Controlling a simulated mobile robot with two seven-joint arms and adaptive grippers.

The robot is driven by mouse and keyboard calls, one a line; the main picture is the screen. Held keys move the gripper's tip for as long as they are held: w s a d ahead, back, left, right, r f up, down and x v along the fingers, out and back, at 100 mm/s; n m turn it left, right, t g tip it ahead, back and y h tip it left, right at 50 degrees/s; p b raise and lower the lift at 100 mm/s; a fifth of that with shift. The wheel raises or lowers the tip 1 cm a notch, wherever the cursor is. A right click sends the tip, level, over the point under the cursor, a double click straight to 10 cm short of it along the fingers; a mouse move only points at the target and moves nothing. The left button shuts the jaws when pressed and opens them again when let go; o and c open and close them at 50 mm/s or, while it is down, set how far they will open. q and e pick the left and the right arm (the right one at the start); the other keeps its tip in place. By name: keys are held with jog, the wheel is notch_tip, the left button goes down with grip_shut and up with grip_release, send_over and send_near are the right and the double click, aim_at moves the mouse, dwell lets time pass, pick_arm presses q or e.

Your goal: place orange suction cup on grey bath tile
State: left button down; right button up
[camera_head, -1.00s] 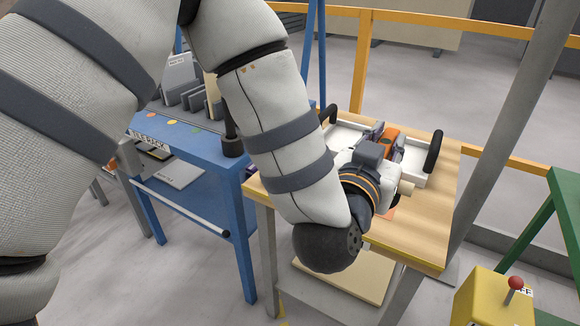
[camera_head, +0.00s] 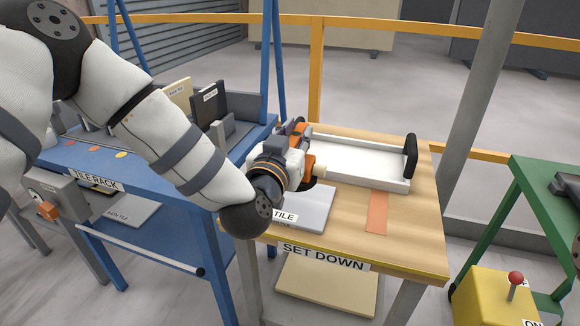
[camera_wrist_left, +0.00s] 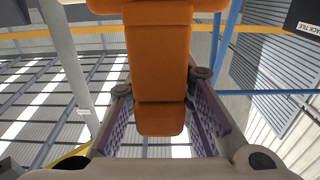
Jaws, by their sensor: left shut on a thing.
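The orange suction cup (camera_wrist_left: 160,60) is between the two fingers of my left gripper (camera_wrist_left: 162,85) in the left wrist view. A grey tile (camera_head: 308,207) lies flat on the table below and in front of the gripper. Its label reads "TILE" where visible; the wrist hides part of it. The cup is apart from the tile. My right gripper is not in view.
A white tray (camera_head: 360,163) with dark handles stands at the table's back. An orange strip (camera_head: 377,212) lies right of the tile. The blue tile rack (camera_head: 100,168) is left, with upright tiles and a grey bath tile (camera_head: 133,213) on its lower shelf. A grey post rises behind the table.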

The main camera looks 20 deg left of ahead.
pick_arm(q)
jog(key=f, duration=0.1)
jog(key=w+a+f, duration=0.1)
jog(key=f, duration=0.1)
jog(key=w+f, duration=0.1)
jog(key=shift+w+a+f+b, duration=0.15)
jog(key=shift+a+f+b, duration=0.15)
jog(key=shift+b, duration=0.05)
jog(key=shift+w+a+f, duration=0.15)
jog(key=shift+w, duration=0.1)
jog(key=f, duration=0.3)
jog(key=shift+w+a+f+b, duration=0.25)
jog(key=shift+w+f+b, duration=0.1)
jog(key=shift+f+b, duration=0.05)
jog(key=shift+r, duration=0.1)
jog(key=c, duration=1.4)
grip_release()
jog(key=shift+f, duration=0.2)
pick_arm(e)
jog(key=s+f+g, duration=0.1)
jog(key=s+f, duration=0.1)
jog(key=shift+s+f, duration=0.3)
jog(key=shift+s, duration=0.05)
